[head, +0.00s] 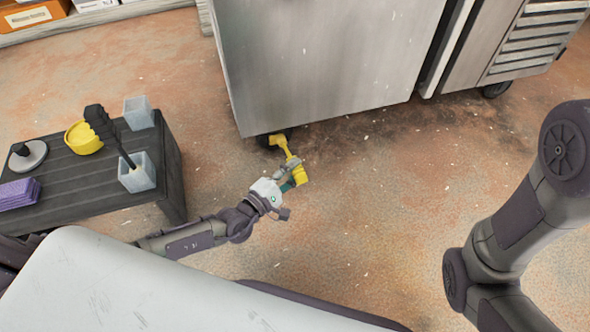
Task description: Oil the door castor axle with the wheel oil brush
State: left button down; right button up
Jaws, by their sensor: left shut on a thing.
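The yellow wheel oil brush (300,175) is in my left gripper (291,173), which is shut on it low over the floor. The brush's narrow end points up in the picture to the dark door castor (265,140) under the lower left corner of the steel door (325,60). That end overlaps the castor in the head view. I cannot tell whether it touches the axle, which is too small and shaded to make out. My right arm shows at the right, but its gripper is outside the picture.
A low dark table (85,200) at left holds grey containers (137,178), a yellow bowl (82,138), a black-handled tool (100,122) and purple pads (19,192). A louvred steel unit (530,40) stands at upper right. The floor right of my left gripper is clear.

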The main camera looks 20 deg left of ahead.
aim_at(300, 180)
pick_arm(q)
notch_tip(300, 180, up, 2)
jog(key=shift+s+a+r+p, duration=0.1)
jog(key=shift+a+p, duration=0.05)
jog(key=shift+p, duration=0.4)
jog(key=shift+s+d+p, duration=0.5)
jog(key=shift+s+d, duration=0.15)
jog(key=shift+s, duration=0.35)
jog(key=shift+s+d+p, duration=0.5)
jog(key=shift+s+d, duration=0.15)
jog(key=shift+s, duration=0.3)
jog(key=shift+s+d+p, duration=0.3)
jog(key=shift+s+d, duration=0.35)
jog(key=shift+s, duration=0.3)
